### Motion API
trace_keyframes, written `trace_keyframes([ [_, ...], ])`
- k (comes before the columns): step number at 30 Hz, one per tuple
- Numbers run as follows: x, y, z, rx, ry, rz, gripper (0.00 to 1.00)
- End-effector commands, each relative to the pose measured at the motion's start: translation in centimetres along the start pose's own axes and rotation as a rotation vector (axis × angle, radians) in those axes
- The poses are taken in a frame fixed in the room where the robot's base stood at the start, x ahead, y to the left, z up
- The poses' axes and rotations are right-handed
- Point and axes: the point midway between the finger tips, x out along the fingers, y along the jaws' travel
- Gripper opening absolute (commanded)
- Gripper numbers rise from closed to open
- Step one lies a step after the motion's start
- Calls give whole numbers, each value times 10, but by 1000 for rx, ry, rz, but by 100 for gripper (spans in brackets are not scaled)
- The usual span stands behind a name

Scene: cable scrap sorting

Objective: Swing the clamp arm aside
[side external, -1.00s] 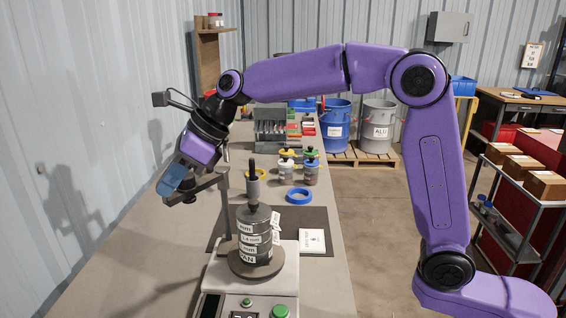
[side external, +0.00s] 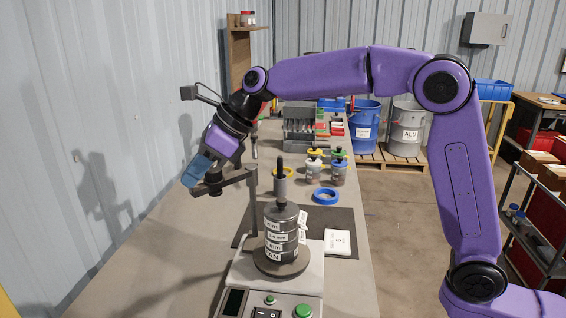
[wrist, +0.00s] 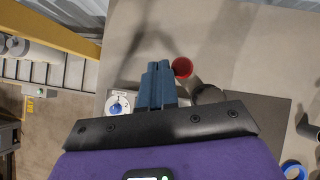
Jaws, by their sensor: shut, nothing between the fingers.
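The clamp arm (side external: 234,182) is a dark grey bar reaching left from the top of an upright post (side external: 253,208). It points away from the dark labelled canister (side external: 281,232), so the space over the canister is clear of the bar. In the wrist view the fingers (wrist: 157,72) are side by side.
The canister stands on a round plate of a pale device with a green button (side external: 303,311). A blue ring (side external: 325,196), small jars (side external: 313,172) and a white card (side external: 337,242) are behind and to the right. A corrugated wall (side external: 80,120) runs along the left.

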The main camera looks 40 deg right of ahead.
Motion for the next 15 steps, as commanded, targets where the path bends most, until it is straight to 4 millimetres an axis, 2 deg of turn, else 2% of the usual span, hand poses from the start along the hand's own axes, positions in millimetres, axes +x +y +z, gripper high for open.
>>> trace_keyframes([
  [9,-21,33,-12,-2,-2,1,0],
  [15,-56,55,-1,-5,-4,0,0],
])
